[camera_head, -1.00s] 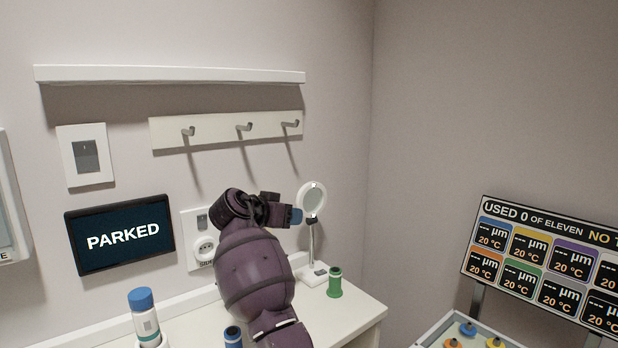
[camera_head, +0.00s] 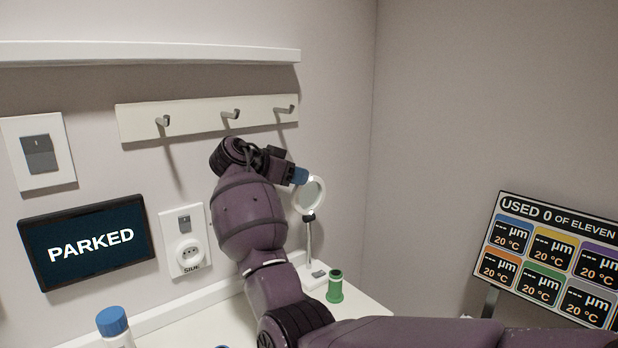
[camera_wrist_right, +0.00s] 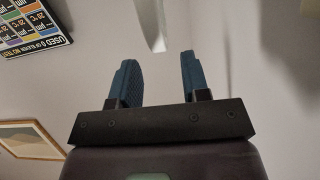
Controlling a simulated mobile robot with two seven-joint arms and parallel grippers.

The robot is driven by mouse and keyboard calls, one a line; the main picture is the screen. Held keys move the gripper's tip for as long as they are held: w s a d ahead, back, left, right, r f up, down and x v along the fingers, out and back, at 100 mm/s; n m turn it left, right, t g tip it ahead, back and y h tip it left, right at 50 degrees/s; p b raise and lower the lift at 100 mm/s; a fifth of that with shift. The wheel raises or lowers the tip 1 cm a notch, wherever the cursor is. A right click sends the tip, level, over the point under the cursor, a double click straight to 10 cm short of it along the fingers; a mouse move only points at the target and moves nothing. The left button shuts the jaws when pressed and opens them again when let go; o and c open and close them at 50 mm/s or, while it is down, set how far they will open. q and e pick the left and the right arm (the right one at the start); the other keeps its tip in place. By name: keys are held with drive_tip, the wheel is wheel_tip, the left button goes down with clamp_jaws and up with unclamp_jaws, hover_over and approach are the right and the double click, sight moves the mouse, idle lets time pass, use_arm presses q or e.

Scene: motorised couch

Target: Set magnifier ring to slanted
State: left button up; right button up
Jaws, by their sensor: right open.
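The magnifier ring (camera_head: 309,195) is a white round ring on a thin stem, standing on a white base (camera_head: 313,275) on the counter. In the head view its face is turned towards me. My right gripper (camera_head: 300,176) has its blue fingertips at the ring's upper left edge; whether they touch it cannot be told. In the right wrist view the gripper (camera_wrist_right: 160,78) is open, with two blue fingers apart and nothing between them. The ring is not clearly seen in the wrist view. My left gripper is not in view.
A green spool-like piece (camera_head: 335,286) stands right of the magnifier base. A hook rail (camera_head: 205,118) and shelf (camera_head: 150,53) are above on the wall. A "PARKED" screen (camera_head: 87,243), socket (camera_head: 186,241) and blue-capped bottle (camera_head: 113,322) are left. A display board (camera_head: 556,262) is right.

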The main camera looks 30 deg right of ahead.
sight(309, 199)
drive_tip(key=shift+x, duration=2.6)
clamp_jaws()
